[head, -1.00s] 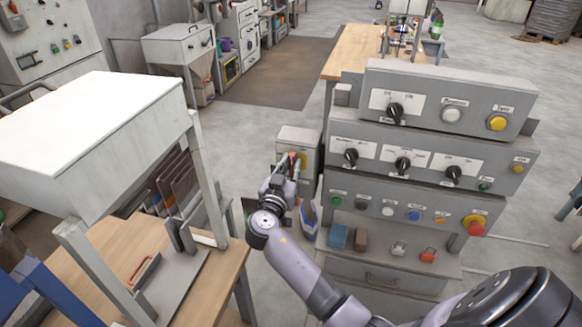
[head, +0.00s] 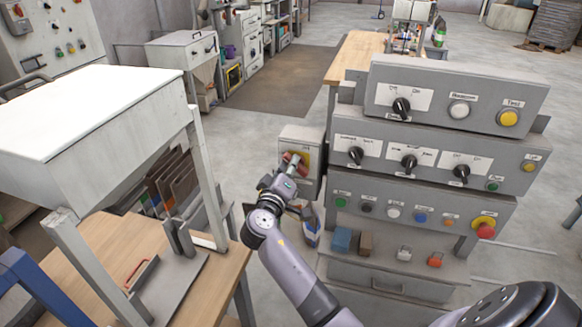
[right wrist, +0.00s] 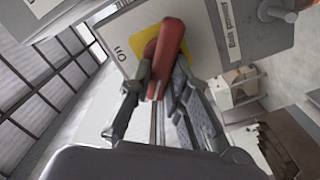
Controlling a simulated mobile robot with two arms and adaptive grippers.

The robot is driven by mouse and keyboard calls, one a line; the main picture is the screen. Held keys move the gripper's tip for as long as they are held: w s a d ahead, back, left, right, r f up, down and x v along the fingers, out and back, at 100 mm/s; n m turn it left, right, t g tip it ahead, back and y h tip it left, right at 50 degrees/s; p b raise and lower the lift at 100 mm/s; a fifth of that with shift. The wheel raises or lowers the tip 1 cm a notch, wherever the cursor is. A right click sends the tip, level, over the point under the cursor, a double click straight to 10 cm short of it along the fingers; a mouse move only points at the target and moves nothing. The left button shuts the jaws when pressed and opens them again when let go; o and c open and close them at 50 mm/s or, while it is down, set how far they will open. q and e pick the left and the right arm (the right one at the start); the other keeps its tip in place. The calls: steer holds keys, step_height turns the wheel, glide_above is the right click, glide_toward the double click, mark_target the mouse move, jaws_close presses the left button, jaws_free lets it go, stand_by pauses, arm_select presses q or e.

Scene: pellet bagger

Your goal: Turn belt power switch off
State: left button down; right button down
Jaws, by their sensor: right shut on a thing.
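The belt power switch is a red handle (right wrist: 169,48) on a yellow plate (right wrist: 147,42), on the front of a small grey box (head: 299,133). The box stands at the left side of the control console in the head view. An "On" label is beside the plate in the right wrist view. My right gripper (head: 294,166) is at the switch, and the right wrist view shows its fingers (right wrist: 160,90) shut on the red handle. The handle runs roughly up and down in that view; the fingers hide its near end. My left gripper is not in view.
The grey console (head: 440,148) with black knobs and coloured buttons stands right of the switch box. A red emergency button (head: 485,231) is at its lower right. A wooden bench (head: 110,240) with a white-topped frame is at the left. Open floor lies behind.

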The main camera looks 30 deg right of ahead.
steer(key=shift+w+f+n+p, duration=0.1)
steer(key=shift+n+p, duration=0.15)
steer(key=shift+n, duration=1)
steer(key=shift+s+f+n+p, duration=0.15)
steer(key=shift+n+p, duration=0.1)
steer(key=shift+n, duration=1.05)
steer(key=shift+w+f+n+p, duration=0.15)
steer(key=shift+n+p, duration=0.1)
steer(key=shift+n, duration=1)
steer(key=c, duration=1.5)
jaws_free()
steer(key=v, duration=1.2)
steer(key=shift+w, duration=0.1)
